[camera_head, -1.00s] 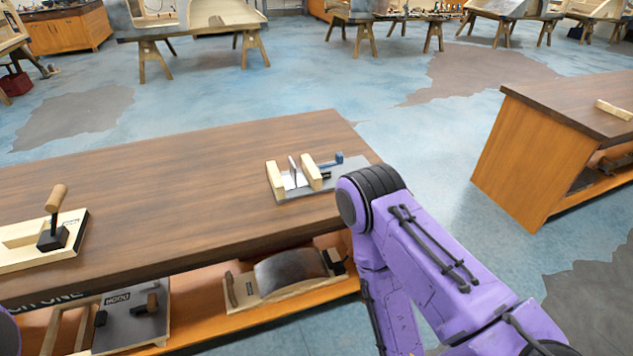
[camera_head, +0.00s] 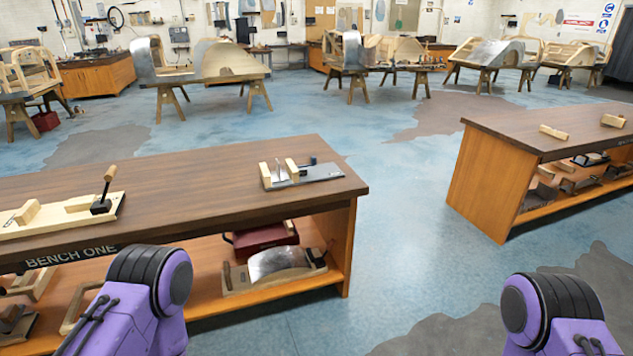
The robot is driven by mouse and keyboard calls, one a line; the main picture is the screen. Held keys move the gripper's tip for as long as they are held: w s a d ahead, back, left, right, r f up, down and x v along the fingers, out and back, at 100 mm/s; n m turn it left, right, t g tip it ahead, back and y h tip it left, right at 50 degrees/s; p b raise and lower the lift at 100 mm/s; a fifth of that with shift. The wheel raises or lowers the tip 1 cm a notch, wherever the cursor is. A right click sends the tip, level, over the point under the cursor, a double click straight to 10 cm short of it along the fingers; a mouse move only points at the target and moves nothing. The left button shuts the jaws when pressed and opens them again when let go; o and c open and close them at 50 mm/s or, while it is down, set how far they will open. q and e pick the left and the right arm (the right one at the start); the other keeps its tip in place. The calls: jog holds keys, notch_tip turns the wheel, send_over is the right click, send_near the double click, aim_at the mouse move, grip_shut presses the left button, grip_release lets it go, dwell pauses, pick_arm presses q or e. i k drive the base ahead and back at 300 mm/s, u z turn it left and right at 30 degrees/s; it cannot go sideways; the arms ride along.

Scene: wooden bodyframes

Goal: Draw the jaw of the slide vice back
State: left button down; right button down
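The slide vice (camera_head: 299,174) sits near the right end of the top of bench one. A gap shows between the blocks. My two purple arms show at the bottom of the view, one at the left and one at the right. Both grippers are out of view, and neither arm touches the vice.
Bench one (camera_head: 190,176) has a wooden fixture with an upright lever (camera_head: 102,197) at its left. Its lower shelf holds a red box (camera_head: 265,238) and a curved metal form (camera_head: 280,263). A second bench (camera_head: 495,170) stands at the right, with open blue floor (camera_head: 400,215) between.

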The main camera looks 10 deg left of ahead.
aim_at(295, 173)
jog(key=z, duration=0.45)
jog(key=i, duration=1.1)
jog(key=u, duration=0.4)
